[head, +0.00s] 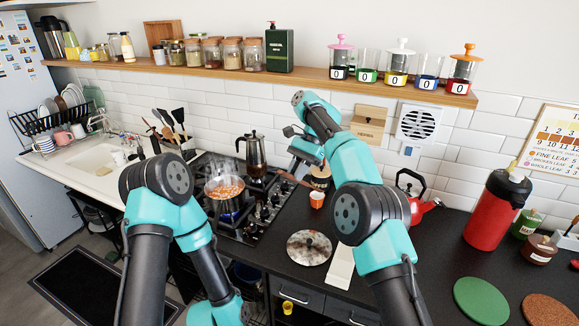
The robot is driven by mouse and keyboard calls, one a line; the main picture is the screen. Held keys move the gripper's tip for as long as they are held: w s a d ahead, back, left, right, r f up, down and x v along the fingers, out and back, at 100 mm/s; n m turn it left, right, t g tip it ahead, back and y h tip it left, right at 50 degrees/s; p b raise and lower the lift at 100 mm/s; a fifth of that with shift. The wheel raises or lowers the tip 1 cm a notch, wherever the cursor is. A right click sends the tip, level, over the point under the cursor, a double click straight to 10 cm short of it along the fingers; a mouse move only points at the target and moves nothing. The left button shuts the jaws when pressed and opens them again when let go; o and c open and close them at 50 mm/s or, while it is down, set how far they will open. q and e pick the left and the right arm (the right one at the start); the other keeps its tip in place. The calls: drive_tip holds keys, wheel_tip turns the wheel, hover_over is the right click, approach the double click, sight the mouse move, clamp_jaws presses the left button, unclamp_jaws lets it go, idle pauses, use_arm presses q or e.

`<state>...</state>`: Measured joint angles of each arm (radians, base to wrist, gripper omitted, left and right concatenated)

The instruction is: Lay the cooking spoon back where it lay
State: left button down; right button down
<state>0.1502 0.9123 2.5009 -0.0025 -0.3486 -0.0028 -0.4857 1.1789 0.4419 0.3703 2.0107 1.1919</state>
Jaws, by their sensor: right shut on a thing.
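My right gripper (292,172) is at the hob's right edge, small and partly hidden by my own arm. It is shut on a thin brown piece (286,177), which looks like the handle of the cooking spoon. The spoon's far end is too small to make out. A pot (225,190) of orange-brown food stands on a front burner with a blue flame, left of the gripper. A long pale rest or board (340,268) lies bare on the dark counter, nearer to me and right of the hob. My left arm bends down and its gripper is out of the frame.
A moka pot (256,152) stands behind the pot on the hob. An orange cup (317,199) and a dark-banded jar (320,178) stand right of the gripper. A round speckled lid or plate (309,248) lies left of the pale board. A red kettle (416,204) stands behind my right arm.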

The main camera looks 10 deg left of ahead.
drive_tip(key=w+d+f+n+t+h, duration=0.1)
drive_tip(key=w+d+f+n+h, duration=0.2)
drive_tip(key=d+f+n+h, duration=0.5)
drive_tip(key=n+t+y, duration=0.4)
drive_tip(key=n+t, duration=0.2)
drive_tip(key=n, duration=0.5)
approach(436, 261)
drive_tip(key=shift+s+a, duration=0.15)
drive_tip(key=shift+f, duration=0.15)
drive_tip(key=shift+f, duration=3.2)
